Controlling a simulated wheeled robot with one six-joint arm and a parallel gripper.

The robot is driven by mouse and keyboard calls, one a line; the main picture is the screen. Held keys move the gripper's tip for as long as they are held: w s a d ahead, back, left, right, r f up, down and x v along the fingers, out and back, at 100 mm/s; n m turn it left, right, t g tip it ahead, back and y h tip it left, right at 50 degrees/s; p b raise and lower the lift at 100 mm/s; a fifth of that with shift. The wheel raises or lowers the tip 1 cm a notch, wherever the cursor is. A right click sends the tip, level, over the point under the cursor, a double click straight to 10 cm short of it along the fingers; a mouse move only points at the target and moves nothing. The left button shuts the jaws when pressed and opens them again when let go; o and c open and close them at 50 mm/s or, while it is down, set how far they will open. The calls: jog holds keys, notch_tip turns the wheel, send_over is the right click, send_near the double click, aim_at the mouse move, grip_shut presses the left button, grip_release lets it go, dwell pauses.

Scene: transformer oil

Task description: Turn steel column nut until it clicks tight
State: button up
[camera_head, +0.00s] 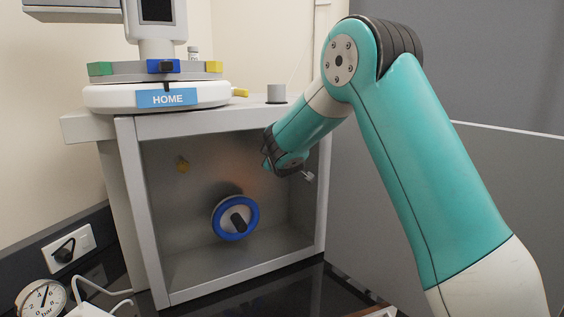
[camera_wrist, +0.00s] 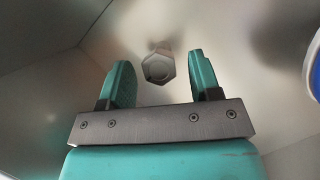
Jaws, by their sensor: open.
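The steel column nut (camera_wrist: 158,69) is a grey hexagonal nut on a short stem in the wrist view. It shows between and beyond the two teal fingers of my gripper (camera_wrist: 160,64). The fingers are apart, with nothing between them that I can see touching. In the head view my gripper (camera_head: 281,166) reaches into the open-fronted grey box (camera_head: 137,215), near its right side. A small steel fitting (camera_head: 309,176) shows beside the gripper there; I cannot tell if it is the same nut.
A blue-rimmed handwheel (camera_head: 236,218) sits inside the box, left of my gripper; its rim also shows in the wrist view (camera_wrist: 316,67). A brass fitting (camera_head: 182,164) is farther left. A round white base labelled HOME (camera_head: 110,97) stands on top. A gauge (camera_head: 41,299) lies lower left.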

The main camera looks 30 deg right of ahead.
jog(key=b+v, duration=0.4)
jog(key=v, duration=0.9)
jog(key=shift+s, duration=0.3)
jog(key=shift+a, duration=0.15)
